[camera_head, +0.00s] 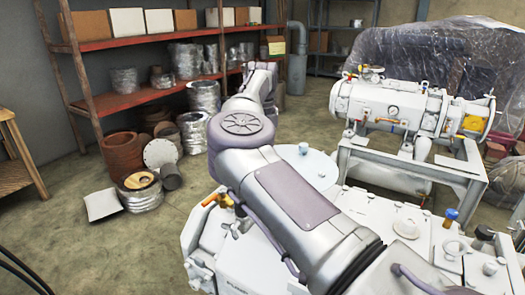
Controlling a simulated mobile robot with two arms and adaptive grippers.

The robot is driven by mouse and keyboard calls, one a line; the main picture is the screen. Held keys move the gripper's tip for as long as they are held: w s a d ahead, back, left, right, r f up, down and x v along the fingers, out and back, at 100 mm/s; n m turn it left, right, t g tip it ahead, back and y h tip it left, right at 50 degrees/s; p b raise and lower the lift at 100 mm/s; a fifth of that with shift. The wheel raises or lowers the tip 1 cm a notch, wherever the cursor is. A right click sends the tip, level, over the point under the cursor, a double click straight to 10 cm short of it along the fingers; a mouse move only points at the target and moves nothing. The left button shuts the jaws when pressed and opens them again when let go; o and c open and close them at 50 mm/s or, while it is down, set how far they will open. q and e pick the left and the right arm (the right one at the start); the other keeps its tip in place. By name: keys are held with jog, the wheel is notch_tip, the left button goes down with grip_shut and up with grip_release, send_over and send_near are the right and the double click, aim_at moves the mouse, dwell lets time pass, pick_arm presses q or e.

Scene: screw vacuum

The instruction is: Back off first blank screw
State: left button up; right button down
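A white vacuum machine (265,262) fills the lower middle and right, and part of its top is hidden under my arm. Its top carries a white round fitting (407,227), a blue-capped fitting (450,216) and a dark-capped fitting (483,236). I cannot make out which part is the first blank screw. My arm comes in from the lower right and reaches over the machine toward the shelf. No fingers of either gripper show.
A red-framed shelf (140,99) with boxes and wrapped parts stands behind. Pots and a wrapped roll (140,192) lie on the floor at left. A white tank unit (390,105) stands at right, before a plastic-covered object (440,55). The left floor is partly clear.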

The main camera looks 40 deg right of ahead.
jog(key=shift+f, duration=0.15)
dwell(0.4)
jog(key=c, duration=1.1)
grip_release()
jog(key=shift+o, duration=0.2)
notch_tip(320, 180, up, 12)
